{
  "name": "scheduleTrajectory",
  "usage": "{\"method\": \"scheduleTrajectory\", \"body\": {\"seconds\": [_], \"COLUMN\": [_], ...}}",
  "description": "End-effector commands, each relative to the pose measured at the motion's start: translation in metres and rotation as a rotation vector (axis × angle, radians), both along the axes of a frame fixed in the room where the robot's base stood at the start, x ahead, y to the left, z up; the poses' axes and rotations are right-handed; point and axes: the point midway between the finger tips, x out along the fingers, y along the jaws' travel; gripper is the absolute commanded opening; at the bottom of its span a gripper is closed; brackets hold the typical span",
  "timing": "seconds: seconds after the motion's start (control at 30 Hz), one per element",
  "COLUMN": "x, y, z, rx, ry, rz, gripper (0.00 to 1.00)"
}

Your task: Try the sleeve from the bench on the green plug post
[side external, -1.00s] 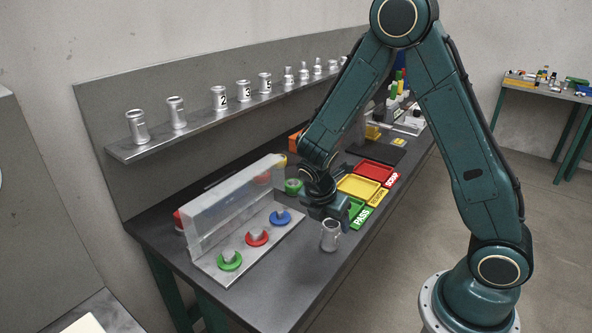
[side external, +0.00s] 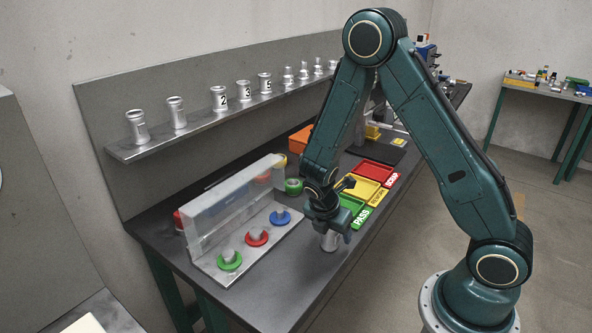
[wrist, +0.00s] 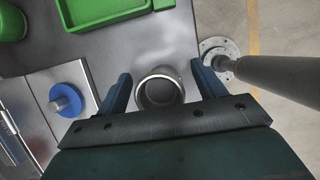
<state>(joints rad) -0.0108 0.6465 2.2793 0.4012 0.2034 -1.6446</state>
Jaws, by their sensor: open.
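The silver sleeve (side external: 330,242) stands upright on the dark bench, its upper part hidden by my gripper in the side view. In the wrist view the sleeve (wrist: 160,88) shows from above as a round open rim. My gripper (wrist: 161,92) is open, with one blue finger on each side of the sleeve and a visible gap to each. In the side view my gripper (side external: 328,228) is over the sleeve. The green plug post (side external: 229,259) is a grey peg on a green disc at the near end of the fixture plate, with nothing on it.
Red (side external: 256,236) and blue (side external: 280,217) plug posts share the plate, behind which stands a clear guard (side external: 225,205). Green (side external: 351,208), yellow (side external: 360,188) and red (side external: 376,172) trays lie beyond my gripper. Several sleeves stand on the shelf (side external: 200,125). The bench front is clear.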

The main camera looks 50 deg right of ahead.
Motion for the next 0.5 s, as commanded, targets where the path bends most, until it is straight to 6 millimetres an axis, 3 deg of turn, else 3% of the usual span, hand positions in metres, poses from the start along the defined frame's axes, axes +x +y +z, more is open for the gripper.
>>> {"method": "scheduleTrajectory", "body": {"seconds": [0.37,0.5], "x": [0.0002,0.0001], "y": [0.0,0.0], "z": [0.0003,0.0003], "rx": [0.0,0.0], "ry": [0.0,0.0], "rz": [0.0,0.0], "gripper": [0.69,0.44]}}
